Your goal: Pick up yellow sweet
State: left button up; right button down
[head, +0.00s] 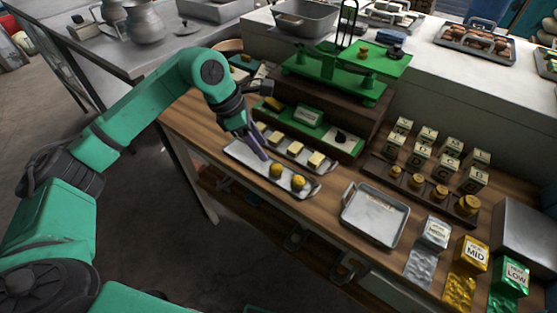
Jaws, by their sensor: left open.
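Two round yellow sweets lie on a long metal tray (235,150) on the wooden counter. One yellow sweet (276,170) is nearer the middle of the tray, and the other yellow sweet (298,183) is towards its right end. My left gripper (260,152) points down over the tray, up and left of the sweets, and is apart from them. It is open, with nothing seen between its fingers; the fingers partly overlap in this view. My right gripper is not in view.
Pale blocks (295,148) sit in a row just behind the sweets. A green balance scale (335,75) stands behind on a wooden stand. An empty square tray (375,215) lies to the right. Brass weights (440,192) and lettered cubes (448,163) stand further right.

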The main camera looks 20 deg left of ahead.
aim_at(273, 166)
pick_arm(q)
jog(key=f, duration=0.1)
jog(key=d+f+p, duration=0.1)
jog(key=shift+s+f, duration=0.15)
jog(key=shift+f, duration=0.25)
jog(key=p+x, duration=0.1)
jog(key=x, duration=0.2)
jog(key=w+p+x, duration=0.1)
jog(key=p+x, duration=0.1)
jog(key=x, duration=0.1)
jog(key=shift+a+f, duration=0.1)
jog(key=shift+a, duration=0.05)
jog(key=shift+f, duration=0.2)
jog(key=shift+s, duration=0.1)
jog(key=shift+c, duration=0.6)
jog(key=c, duration=0.5)
grip_shut()
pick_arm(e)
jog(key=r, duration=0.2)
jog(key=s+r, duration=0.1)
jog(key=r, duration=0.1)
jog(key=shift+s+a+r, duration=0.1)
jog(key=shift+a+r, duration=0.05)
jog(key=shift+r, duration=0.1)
